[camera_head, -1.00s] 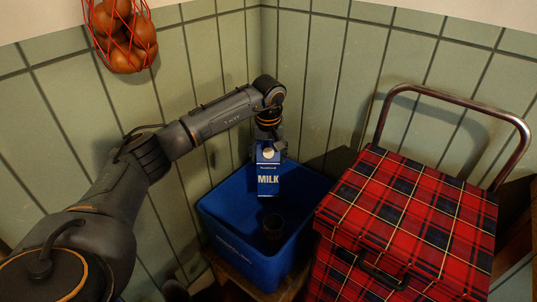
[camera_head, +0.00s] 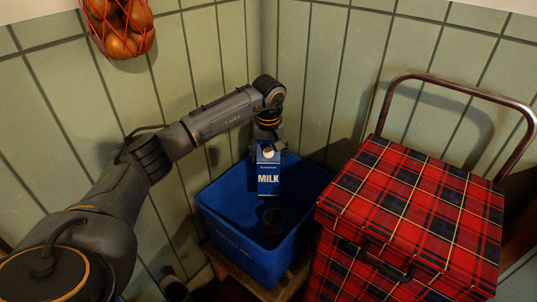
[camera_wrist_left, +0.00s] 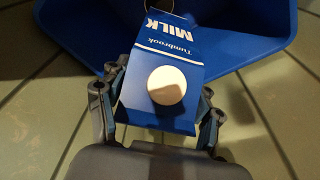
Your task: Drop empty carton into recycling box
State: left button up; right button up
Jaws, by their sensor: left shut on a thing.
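A blue milk carton (camera_head: 268,180) with a white cap hangs upright from my left gripper (camera_head: 267,152). The gripper is shut on the carton's upper part. In the left wrist view the carton (camera_wrist_left: 170,75) sits between the two fingers of the gripper (camera_wrist_left: 158,112), cap facing the camera. The blue recycling box (camera_head: 235,240) stands open in the corner, and the carton is over its opening. The box's rim (camera_wrist_left: 255,48) also shows in the left wrist view. Whether the carton's bottom is below the rim I cannot tell. My right gripper is not in view.
A dark round can or cup (camera_head: 273,219) is inside the box. A red plaid trolley bag (camera_head: 410,215) with a metal handle (camera_head: 455,85) stands close to the right. A red net of onions (camera_head: 120,25) hangs on the green panelled wall at upper left.

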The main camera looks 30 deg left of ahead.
pick_arm(q)
jog(key=o, duration=1.1)
jog(key=shift+o, duration=0.2)
jog(key=r, duration=0.4)
jog(key=s+r, duration=0.1)
jog(key=r, duration=0.3)
jog(key=d+r, duration=0.1)
jog(key=r, duration=0.3)
jog(key=shift+s, duration=0.25)
